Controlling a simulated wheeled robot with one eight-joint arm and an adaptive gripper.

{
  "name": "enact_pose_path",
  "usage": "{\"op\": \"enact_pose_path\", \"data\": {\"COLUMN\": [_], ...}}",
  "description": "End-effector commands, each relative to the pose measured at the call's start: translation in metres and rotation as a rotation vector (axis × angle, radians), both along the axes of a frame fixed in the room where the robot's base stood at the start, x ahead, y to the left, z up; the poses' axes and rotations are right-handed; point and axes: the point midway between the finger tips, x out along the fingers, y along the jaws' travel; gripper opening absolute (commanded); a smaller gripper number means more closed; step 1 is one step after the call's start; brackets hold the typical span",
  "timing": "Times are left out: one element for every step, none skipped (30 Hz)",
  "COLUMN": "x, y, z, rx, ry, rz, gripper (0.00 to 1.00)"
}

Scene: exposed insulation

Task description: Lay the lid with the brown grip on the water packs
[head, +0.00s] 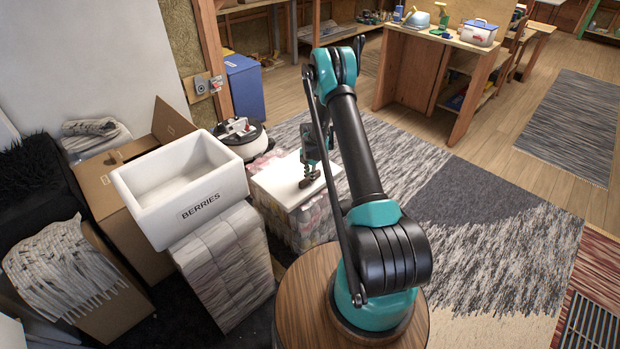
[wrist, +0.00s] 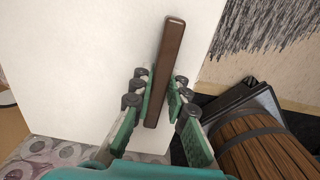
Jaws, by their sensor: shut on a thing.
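The white lid (head: 277,182) lies flat over the water packs (head: 312,223), a wrapped stack of bottles left of my round base. The lid fills the left half of the wrist view (wrist: 75,70). Its brown grip (wrist: 166,65) is a long bar that runs between my fingers. My gripper (head: 309,180) reaches down from above and is shut on the grip; both green fingers show beside it in the wrist view (wrist: 160,100). Bottle tops (wrist: 50,157) show past the lid's lower edge. I cannot tell whether the lid's underside touches the packs all over.
An open white foam box marked BERRIES (head: 185,185) stands on another wrapped stack (head: 228,262) at left. A cardboard box (head: 125,200) is behind it. Rug floor (head: 470,250) to the right is clear.

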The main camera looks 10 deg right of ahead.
Motion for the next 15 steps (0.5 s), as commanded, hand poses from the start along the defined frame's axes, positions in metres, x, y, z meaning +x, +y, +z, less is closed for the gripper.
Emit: {"op": "enact_pose_path", "data": {"x": [0.0000,-0.0001,-0.0001,-0.0001,-0.0001,0.0000,0.0000,0.0000,-0.0001,-0.0001,-0.0001,-0.0001,-0.0001,-0.0001,-0.0001], "y": [0.0000,-0.0001,-0.0001,0.0001,0.0001,0.0000,0.0000,0.0000,-0.0001,-0.0001,0.0000,-0.0001,-0.0001,-0.0001,0.0000], "z": [0.0003,0.0003,0.0003,0.0001,-0.0005,-0.0015,-0.0024,-0.0032,-0.0026,-0.0025,-0.0025,-0.0025,-0.0025,-0.0025,-0.0025], "rx": [0.000,0.000,0.000,0.000,0.000,0.000,0.000,0.000,0.000,0.000,0.000,0.000,0.000,0.000,0.000], "ry": [0.000,0.000,0.000,0.000,0.000,0.000,0.000,0.000,0.000,0.000,0.000,0.000,0.000,0.000,0.000], "rz": [0.000,0.000,0.000,0.000,0.000,0.000,0.000,0.000,0.000,0.000,0.000,0.000,0.000,0.000,0.000], "gripper": [0.00,0.00,0.00,0.00,0.00,0.00,0.00,0.00,0.19,0.23,0.27,0.32,0.35,0.35,0.35]}}
